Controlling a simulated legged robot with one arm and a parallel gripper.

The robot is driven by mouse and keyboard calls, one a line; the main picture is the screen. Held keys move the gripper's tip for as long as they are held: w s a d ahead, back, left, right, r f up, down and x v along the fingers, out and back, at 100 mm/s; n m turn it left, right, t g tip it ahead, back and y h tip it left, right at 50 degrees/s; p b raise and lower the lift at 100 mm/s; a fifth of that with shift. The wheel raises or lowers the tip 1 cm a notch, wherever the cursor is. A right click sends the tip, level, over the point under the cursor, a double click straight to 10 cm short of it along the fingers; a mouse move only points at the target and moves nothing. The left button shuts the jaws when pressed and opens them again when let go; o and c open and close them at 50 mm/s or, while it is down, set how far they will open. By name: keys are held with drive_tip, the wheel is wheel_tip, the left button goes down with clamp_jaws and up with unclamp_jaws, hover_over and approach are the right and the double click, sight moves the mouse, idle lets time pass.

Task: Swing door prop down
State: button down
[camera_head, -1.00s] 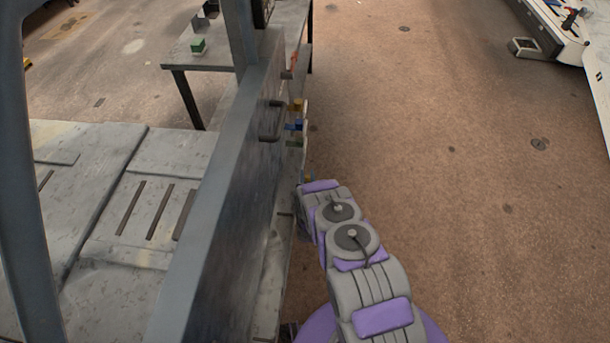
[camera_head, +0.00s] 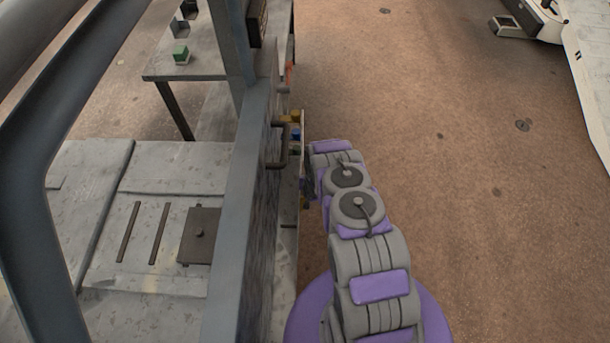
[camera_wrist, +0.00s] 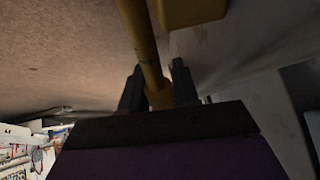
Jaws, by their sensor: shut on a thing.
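In the wrist view, my gripper (camera_wrist: 158,90) is shut on a yellow rod (camera_wrist: 143,38), which I take to be the door prop. The rod runs up from between the two dark fingers to the top edge of the picture. In the head view, my gripper (camera_head: 307,184) shows only as a dark part beside the right face of a grey upright panel (camera_head: 245,220). The panel has a dark handle (camera_head: 280,148). The prop's ends and its pivot cannot be made out.
A yellow block (camera_wrist: 190,10) sits close to the rod. Small yellow and blue parts (camera_head: 293,122) lie beyond my gripper along the panel. A grey slotted bench (camera_head: 140,225) stands left of the panel, with a table (camera_head: 170,68) behind.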

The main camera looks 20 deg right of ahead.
drive_tip(key=shift+w+d+f+g+y, duration=0.15)
drive_tip(key=shift+w+f+g+y, duration=0.2)
drive_tip(key=shift+f+g, duration=0.55)
drive_tip(key=c, duration=0.9)
unclamp_jaws()
